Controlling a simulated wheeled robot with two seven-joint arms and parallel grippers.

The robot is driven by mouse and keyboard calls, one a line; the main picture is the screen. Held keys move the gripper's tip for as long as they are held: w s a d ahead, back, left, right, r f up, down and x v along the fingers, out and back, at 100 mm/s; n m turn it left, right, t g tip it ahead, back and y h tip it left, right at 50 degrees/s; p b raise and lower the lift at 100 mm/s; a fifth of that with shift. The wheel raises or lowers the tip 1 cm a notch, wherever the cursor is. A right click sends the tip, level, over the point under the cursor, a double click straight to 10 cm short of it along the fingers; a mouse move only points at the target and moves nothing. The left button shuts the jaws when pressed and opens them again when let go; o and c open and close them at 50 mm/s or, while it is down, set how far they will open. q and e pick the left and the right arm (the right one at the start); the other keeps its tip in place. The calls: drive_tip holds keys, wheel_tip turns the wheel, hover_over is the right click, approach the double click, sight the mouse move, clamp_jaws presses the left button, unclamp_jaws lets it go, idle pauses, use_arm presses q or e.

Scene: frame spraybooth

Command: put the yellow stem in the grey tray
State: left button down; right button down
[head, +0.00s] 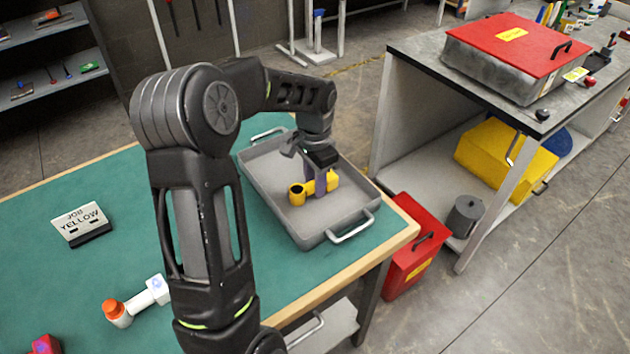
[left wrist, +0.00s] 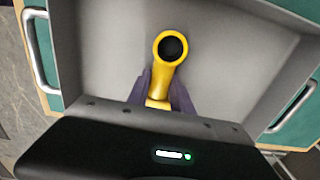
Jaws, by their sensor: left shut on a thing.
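The yellow stem (head: 299,194) is inside the outline of the grey tray (head: 340,222), near its middle. My left gripper (head: 321,188) is over the tray and shut on the stem. In the left wrist view the stem (left wrist: 171,52) shows its round, dark open end pointing away from the jaws. The purple fingers (left wrist: 165,97) close around its other end. The tray (left wrist: 100,45) lies behind it in that view. I cannot tell whether the stem touches the tray floor. My right gripper is not in view.
The tray stands on the green-topped table (head: 120,190) near its right end. A white stem with an orange end (head: 118,313) and a "JOB YELLOW" sign (head: 80,222) are to the left. A red box (head: 415,245) and a workbench (head: 420,75) stand to the right.

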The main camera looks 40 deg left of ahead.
use_arm(q)
drive_tip(key=shift+f, duration=0.2)
drive_tip(key=c, duration=1.1)
unclamp_jaws()
drive_tip(key=shift+r, duration=0.1)
wheel_tip(320, 180, up, 12)
drive_tip(key=shift+r+b, duration=0.15)
drive_tip(key=shift+b, duration=0.15)
